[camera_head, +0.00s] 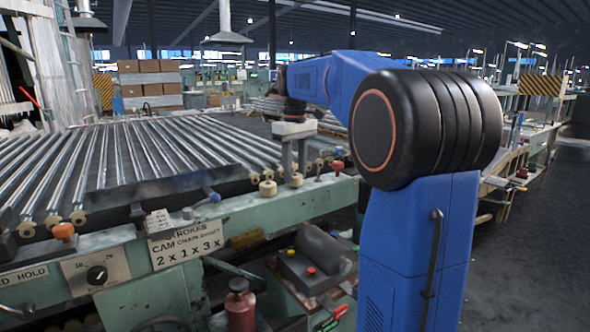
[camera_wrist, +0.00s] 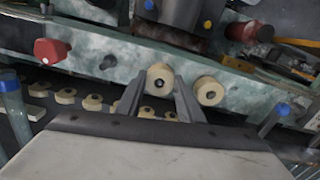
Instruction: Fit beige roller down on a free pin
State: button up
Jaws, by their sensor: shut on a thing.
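My gripper (camera_head: 294,165) points down over the green machine rail, its fingers closed around a beige roller (camera_head: 296,180). In the wrist view this roller (camera_wrist: 160,78) shows between the fingertips, with a dark centre hole. I cannot tell whether its underside touches the rail. A second beige roller (camera_head: 267,188) sits on the rail just left of it; in the wrist view that roller (camera_wrist: 209,91) is to the right, apart from the held one. A small dark stub (camera_wrist: 107,62) shows on the rail left of the held roller; I cannot tell whether it is a free pin.
A red knob (camera_head: 338,168) stands on the rail to the right. Several small beige rollers (camera_wrist: 66,96) line the machine behind the rail. A blue-ended lever (camera_head: 211,195) and an orange knob (camera_head: 63,231) are farther left.

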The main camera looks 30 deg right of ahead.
jog(key=shift+f, duration=0.25)
jog(key=o, duration=1.1)
jog(key=shift+o, duration=0.2)
notch_tip(320, 180, up, 17)
jog(key=shift+r, duration=0.2)
